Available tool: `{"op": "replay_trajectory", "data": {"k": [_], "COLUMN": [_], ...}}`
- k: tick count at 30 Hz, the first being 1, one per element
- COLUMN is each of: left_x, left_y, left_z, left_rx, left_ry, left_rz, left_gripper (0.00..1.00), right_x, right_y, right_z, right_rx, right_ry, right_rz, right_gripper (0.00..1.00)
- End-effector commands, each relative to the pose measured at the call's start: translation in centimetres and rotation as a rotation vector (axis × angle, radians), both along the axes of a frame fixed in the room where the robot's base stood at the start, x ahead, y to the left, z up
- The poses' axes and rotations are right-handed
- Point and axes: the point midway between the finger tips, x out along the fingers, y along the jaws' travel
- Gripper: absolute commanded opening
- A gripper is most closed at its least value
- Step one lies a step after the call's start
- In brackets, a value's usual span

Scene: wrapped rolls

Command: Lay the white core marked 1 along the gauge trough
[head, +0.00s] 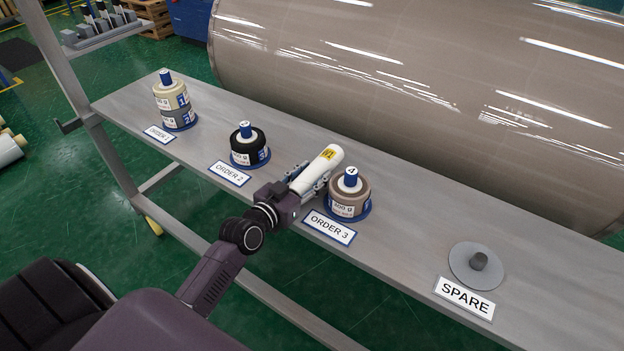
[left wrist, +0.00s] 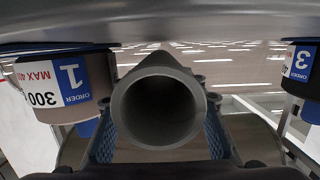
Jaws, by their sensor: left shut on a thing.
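The white core (head: 318,168) is a smooth tube with a yellow label marked 1 near its far end. My left gripper (head: 308,182) is shut around its near part, over the grey shelf between the ORDER 2 and ORDER 3 stacks. The core points away and to the right; I cannot tell whether it touches the shelf. In the left wrist view the core (left wrist: 158,105) shows end-on as a hollow tube between two blue-padded fingers. I cannot make out a gauge trough in either view. My right gripper is not in view.
A tan roll (head: 348,196) on a blue base stands close right of the core. A black roll (head: 249,150) stands to the left, and stacked rolls (head: 173,100) farther left. A huge wrapped roll (head: 420,80) lies behind the shelf.

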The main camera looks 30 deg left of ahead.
Motion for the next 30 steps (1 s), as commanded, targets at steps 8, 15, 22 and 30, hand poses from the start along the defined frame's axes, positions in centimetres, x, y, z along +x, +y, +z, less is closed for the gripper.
{"op": "replay_trajectory", "data": {"k": [8,15,22,30], "left_x": [0.0,0.0,0.0,-1.1], "left_y": [0.1,0.1,0.1,0.2], "left_z": [-1.1,-1.4,-1.4,-0.9], "left_rx": [0.002,0.001,0.001,0.001], "left_ry": [-0.003,-0.001,-0.001,0.002], "left_rz": [0.002,0.002,0.002,0.002], "left_gripper": [0.12,0.43,0.47,0.47], "right_x": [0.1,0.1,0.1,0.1], "right_y": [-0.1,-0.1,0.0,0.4], "right_z": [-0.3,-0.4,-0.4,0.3], "right_rx": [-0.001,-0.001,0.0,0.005], "right_ry": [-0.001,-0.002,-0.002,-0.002], "right_rz": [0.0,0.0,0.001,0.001], "right_gripper": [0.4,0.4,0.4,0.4]}}
